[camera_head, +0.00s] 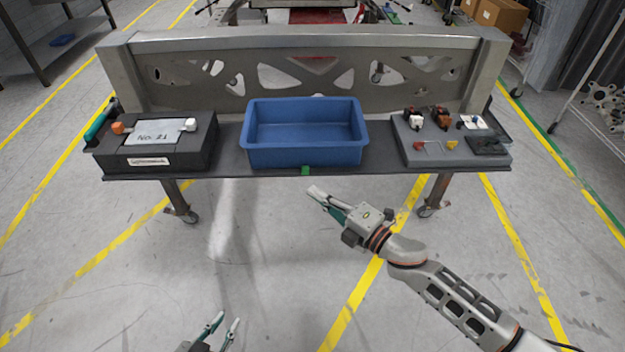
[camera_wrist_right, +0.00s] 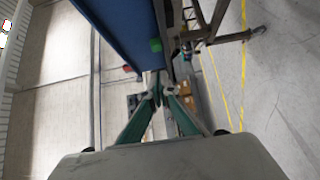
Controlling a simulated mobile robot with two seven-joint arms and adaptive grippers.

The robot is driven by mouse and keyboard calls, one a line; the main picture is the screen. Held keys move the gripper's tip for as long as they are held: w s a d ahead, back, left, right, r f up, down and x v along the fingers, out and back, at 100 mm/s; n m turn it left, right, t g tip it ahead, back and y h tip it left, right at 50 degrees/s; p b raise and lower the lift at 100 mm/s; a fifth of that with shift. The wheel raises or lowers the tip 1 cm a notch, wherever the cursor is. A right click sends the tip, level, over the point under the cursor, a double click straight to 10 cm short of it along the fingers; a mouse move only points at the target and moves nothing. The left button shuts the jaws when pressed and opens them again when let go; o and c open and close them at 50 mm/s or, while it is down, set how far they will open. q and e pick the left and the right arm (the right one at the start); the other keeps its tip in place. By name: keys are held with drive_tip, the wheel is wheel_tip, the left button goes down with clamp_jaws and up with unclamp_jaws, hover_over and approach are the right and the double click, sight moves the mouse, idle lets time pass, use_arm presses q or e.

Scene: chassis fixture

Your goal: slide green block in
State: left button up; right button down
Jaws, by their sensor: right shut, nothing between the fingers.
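The small green block (camera_head: 305,170) sits at the table's front edge, just below the front wall of the blue bin (camera_head: 305,156). In the right wrist view the green block (camera_wrist_right: 155,45) shows beside the blue bin (camera_wrist_right: 118,30), beyond my fingertips. My right gripper (camera_head: 317,192) is shut and empty, a little in front of and below the block, apart from it. Its fingers also show in the right wrist view (camera_wrist_right: 160,90). My left gripper (camera_head: 228,319) is open and empty, low at the bottom of the head view, far from the table.
A dark box with a labelled plate (camera_head: 155,132) stands left on the table (camera_head: 230,164). A grey tray with small parts (camera_head: 420,153) stands right. A metal chassis beam (camera_head: 210,45) runs along the back. The floor in front is clear.

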sight(309, 171)
drive_tip(key=w, duration=0.2)
drive_tip(key=w+a, duration=0.1)
drive_tip(key=w, duration=0.2)
idle(0.3)
drive_tip(key=shift+w+b, duration=0.45)
drive_tip(key=shift+w, duration=0.65)
drive_tip(key=shift+r, duration=0.1)
